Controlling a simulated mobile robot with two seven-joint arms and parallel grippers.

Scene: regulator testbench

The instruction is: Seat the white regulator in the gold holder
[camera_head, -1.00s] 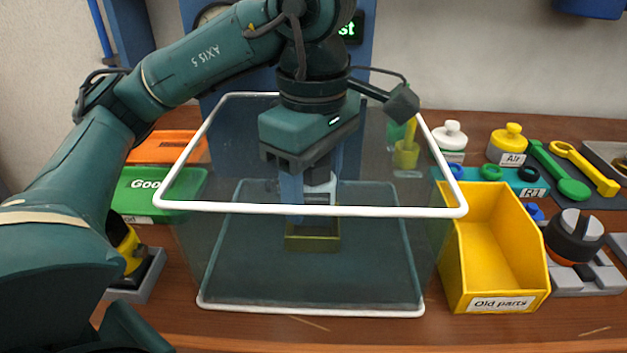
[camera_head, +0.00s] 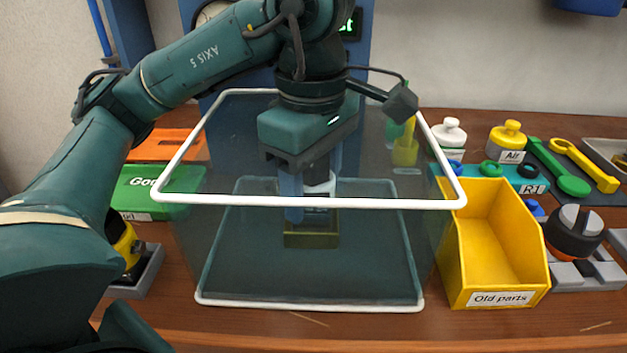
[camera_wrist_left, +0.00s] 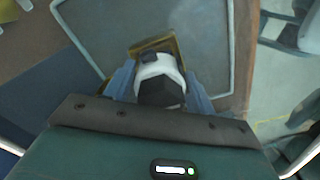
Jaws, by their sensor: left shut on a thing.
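My left gripper (camera_head: 308,205) reaches down inside the clear box and is shut on the white regulator (camera_head: 318,186). In the left wrist view the regulator (camera_wrist_left: 158,70) is a white body with a dark block on top, between the two blue fingers (camera_wrist_left: 160,88). The gold holder (camera_head: 312,236) stands on the floor of the box, directly below the gripper. In the left wrist view the holder (camera_wrist_left: 150,45) shows just past the regulator. I cannot tell whether the regulator touches the holder or sits in it. My right gripper is not in view.
The clear box has a white rim (camera_head: 320,202) around my arm. A yellow Old parts bin (camera_head: 500,240) stands close on its right, and a green Good bin (camera_head: 150,190) on its left.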

